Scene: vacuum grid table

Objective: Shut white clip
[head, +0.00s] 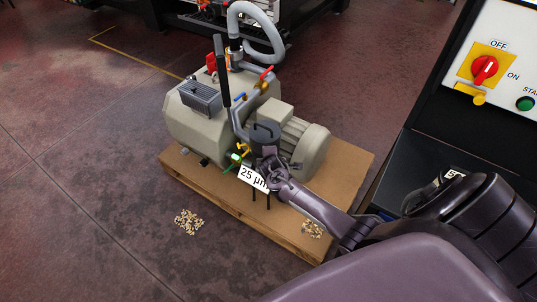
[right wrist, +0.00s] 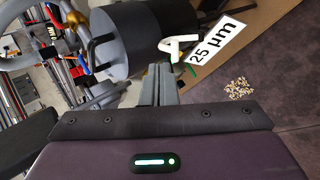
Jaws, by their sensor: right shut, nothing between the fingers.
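A white clip (right wrist: 178,44) shows in the right wrist view, beside a dark grey cylinder (right wrist: 128,40) and left of a white "25 µm" label (right wrist: 215,40). I cannot make out its exact position or pick it out clearly in the head view. My right gripper (right wrist: 159,72) is shut and empty, its fingertips just below the clip in the picture; contact cannot be told. In the head view my right gripper (head: 272,168) reaches in from the right to the front of the beige vacuum pump (head: 190,125) and hides part of the cylinder area. My left gripper is not in view.
The pump stands on a wooden pallet (head: 345,160). Small pale pellets (head: 188,221) lie on the floor, with more on the pallet (head: 312,229). A control panel with a red switch (head: 485,69) stands at right. A grey hose (head: 262,12) arches above the pump. The floor at left is clear.

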